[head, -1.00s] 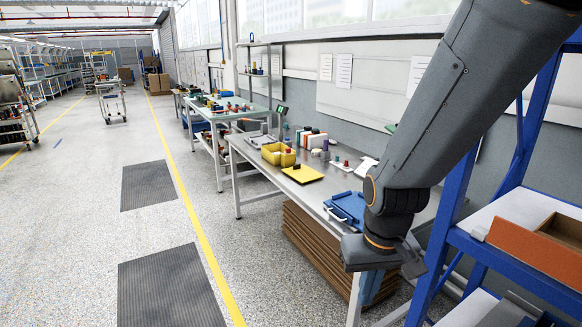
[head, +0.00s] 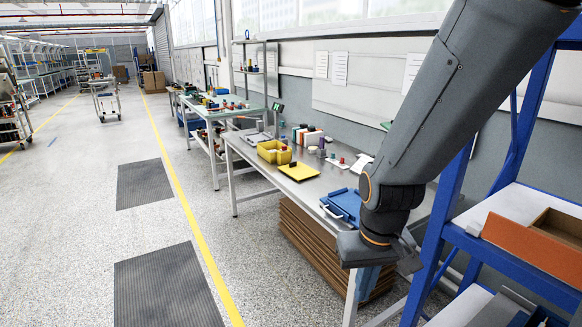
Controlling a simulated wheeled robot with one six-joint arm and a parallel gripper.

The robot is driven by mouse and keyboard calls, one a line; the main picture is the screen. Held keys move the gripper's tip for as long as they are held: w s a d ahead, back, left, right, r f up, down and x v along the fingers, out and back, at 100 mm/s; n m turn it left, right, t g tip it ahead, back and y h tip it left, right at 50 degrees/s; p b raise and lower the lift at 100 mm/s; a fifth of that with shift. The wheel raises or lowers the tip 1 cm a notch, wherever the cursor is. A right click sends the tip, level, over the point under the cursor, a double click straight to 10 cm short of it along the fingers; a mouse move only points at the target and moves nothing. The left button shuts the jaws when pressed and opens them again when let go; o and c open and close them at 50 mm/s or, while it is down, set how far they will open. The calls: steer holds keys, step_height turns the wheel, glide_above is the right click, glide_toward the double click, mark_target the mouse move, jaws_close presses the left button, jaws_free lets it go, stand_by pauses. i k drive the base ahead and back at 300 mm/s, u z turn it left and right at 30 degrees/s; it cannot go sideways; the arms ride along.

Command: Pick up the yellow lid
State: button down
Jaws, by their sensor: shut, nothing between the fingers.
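The yellow lid (head: 298,171) is a flat plate with a small dark knob, lying on the grey workbench (head: 262,175) near its front edge. It sits just in front of a yellow bin (head: 270,154). My gripper (head: 375,252) is at the low end of my arm, in front of the bench's near end, to the right of the lid and well apart from it. It is shut and holds nothing. Its fingertips are hard to make out.
A blue tray or case (head: 344,206) with a light handle lies on the bench between the lid and my arm. Small bottles and boxes stand behind the lid. A blue shelf rack (head: 440,225) with an orange box (head: 522,248) stands close at right.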

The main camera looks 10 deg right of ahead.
mark_target(298, 171)
steer(key=k, duration=0.6)
steer(key=u, duration=0.55)
steer(key=i, duration=1.15)
steer(key=u, duration=0.55)
steer(key=i, duration=1.75)
steer(key=z, duration=0.5)
steer(key=i, duration=1.05)
steer(key=z, duration=1.65)
steer(key=i, duration=0.7)
steer(key=z, duration=0.55)
